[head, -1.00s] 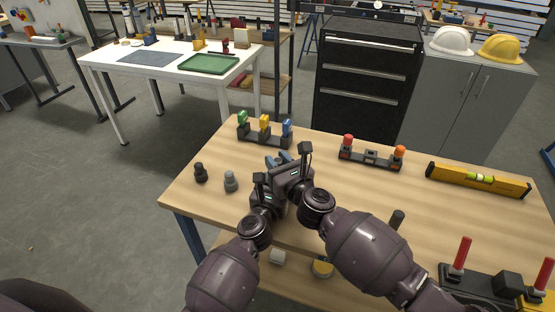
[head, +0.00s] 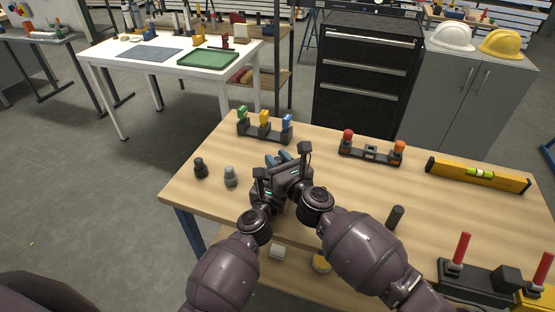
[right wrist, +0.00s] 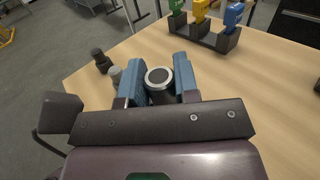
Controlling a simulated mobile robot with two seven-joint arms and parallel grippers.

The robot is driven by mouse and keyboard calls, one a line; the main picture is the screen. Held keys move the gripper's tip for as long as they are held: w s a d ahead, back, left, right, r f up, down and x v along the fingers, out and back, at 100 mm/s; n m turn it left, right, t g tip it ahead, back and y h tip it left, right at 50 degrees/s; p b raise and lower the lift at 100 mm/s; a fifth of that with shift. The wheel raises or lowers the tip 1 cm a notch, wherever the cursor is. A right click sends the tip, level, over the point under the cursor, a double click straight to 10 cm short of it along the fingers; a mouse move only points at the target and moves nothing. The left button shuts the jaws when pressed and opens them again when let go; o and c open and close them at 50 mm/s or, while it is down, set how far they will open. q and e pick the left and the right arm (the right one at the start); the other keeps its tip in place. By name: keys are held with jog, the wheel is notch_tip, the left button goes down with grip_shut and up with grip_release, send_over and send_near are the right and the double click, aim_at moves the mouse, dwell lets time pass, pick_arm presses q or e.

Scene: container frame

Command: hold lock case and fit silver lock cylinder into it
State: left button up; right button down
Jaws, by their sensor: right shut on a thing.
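My right gripper (head: 281,159) is near the table's near left part, its blue fingers shut on a round piece (right wrist: 159,76) with a silver rim and dark centre. It looks like the lock case; its lower part is hidden between the fingers. The silver-grey lock cylinder (head: 230,178) stands upright on the table to the left of the right gripper; it also shows in the right wrist view (right wrist: 115,76), partly behind the finger. A black cylinder (head: 200,168) stands beside it. My left arm reaches in close beside the right hand; its fingers are hidden.
A rack with green, yellow and blue pieces (head: 263,134) stands behind the gripper. A rack with red and orange pieces (head: 370,155), a yellow level (head: 477,175) and a dark upright cylinder (head: 395,217) are to the right. The table's left edge is close to the two cylinders.

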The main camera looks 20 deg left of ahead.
aim_at(277, 159)
jog(key=shift+r, duration=3.5)
jog(key=shift+f, duration=0.15)
jog(key=shift+f, duration=1.6)
jog(key=shift+f, duration=1.8)
jog(key=shift+r, duration=0.15)
jog(key=shift+r, duration=1.25)
